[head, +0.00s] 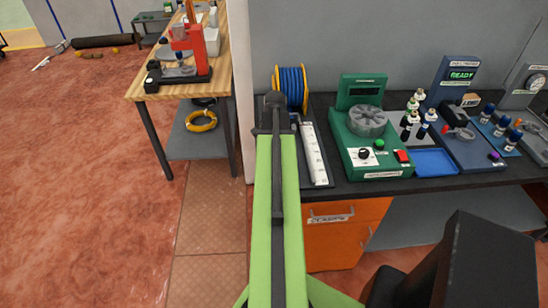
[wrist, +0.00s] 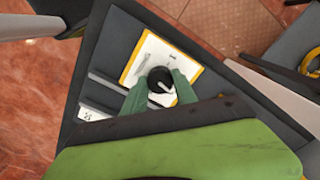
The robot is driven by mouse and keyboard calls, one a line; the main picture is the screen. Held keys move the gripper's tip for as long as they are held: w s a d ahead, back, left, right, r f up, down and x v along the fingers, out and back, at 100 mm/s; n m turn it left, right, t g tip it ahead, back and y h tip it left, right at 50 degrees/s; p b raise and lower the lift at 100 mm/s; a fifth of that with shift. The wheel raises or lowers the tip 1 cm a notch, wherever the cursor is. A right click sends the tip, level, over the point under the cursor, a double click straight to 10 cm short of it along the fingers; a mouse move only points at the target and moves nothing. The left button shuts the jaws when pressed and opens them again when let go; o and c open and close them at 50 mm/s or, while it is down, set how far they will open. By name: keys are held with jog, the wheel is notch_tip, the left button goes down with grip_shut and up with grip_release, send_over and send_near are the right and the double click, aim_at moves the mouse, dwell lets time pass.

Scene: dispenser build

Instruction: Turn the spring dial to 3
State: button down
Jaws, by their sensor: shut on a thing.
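In the wrist view, a round black knob (wrist: 159,77) with a pale pointer mark sits over a white plate (wrist: 150,50) with yellow edging. Dark marks on the plate are too small to read, so I cannot tell the dial's setting. My gripper (wrist: 160,90) has its green fingers on both sides of the knob, shut on it. Part of the knob and plate is hidden by the fingers and wrist. In the head view, my arm covers this spot and the knob does not show.
A blue spool (head: 291,86) stands just beyond my arm's end. A green machine (head: 376,171) with its own dial is to the right, beside a blue tray (head: 437,162).

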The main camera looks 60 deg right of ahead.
jog(key=shift+s+d+m, duration=0.1)
jog(key=shift+m, duration=1.5)
jog(key=c, duration=1)
grip_release()
jog(key=shift+o, duration=0.2)
jog(key=shift+r, duration=0.2)
notch_tip(320, 180, up, 17)
jog(key=p, duration=1.7)
